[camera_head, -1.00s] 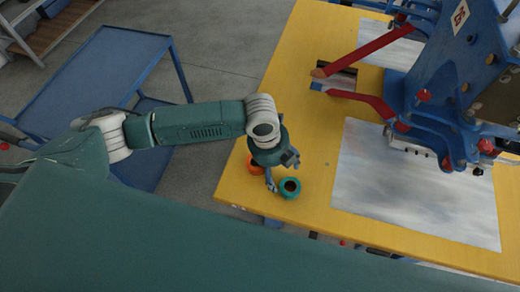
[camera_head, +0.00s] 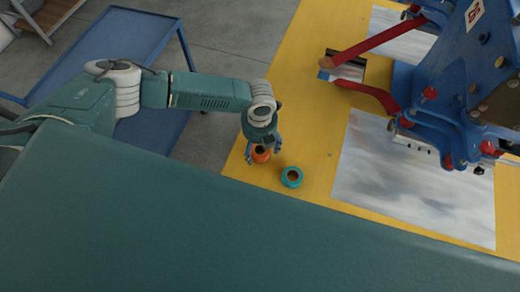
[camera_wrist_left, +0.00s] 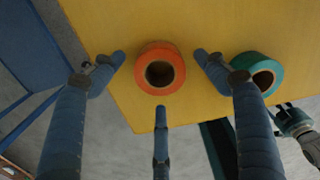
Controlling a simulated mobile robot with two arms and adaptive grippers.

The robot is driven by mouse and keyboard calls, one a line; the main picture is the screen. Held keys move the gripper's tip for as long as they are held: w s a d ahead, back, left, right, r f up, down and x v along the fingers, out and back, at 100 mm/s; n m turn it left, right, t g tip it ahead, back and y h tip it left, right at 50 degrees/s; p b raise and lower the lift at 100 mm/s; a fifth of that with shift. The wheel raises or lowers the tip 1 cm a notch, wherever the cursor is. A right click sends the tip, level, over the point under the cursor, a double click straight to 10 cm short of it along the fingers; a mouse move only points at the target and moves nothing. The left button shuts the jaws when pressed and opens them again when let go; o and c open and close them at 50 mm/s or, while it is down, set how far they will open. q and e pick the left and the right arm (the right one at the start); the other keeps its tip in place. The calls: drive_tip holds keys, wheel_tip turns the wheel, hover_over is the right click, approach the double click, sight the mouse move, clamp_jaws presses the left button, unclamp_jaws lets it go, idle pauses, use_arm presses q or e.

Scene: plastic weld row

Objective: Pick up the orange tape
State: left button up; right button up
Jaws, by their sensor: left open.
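The orange tape (camera_head: 261,154) is a roll on the yellow table near its left edge. In the left wrist view the orange tape (camera_wrist_left: 160,68) lies between the open fingers, with its dark centre hole facing the camera. My left gripper (camera_head: 263,149) is open and over the orange tape; in the left wrist view its fingertips (camera_wrist_left: 160,64) stand on either side of the roll, apart from it in the picture. A teal tape roll (camera_head: 292,177) sits to the right of the orange one, and also shows beside the right finger (camera_wrist_left: 270,72).
The yellow table (camera_head: 304,130) holds a large blue machine (camera_head: 440,110) with red arms and grey sheets (camera_head: 415,180) on the right. A blue cart (camera_head: 110,60) stands on the floor to the left.

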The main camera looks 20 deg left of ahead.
use_arm(q)
drive_tip(key=shift+f, duration=1.4)
drive_tip(key=shift+c, duration=0.3)
drive_tip(key=c, duration=1.3)
drive_tip(key=shift+o, duration=0.2)
drive_tip(key=shift+w, duration=0.1)
drive_tip(key=shift+r, duration=0.15)
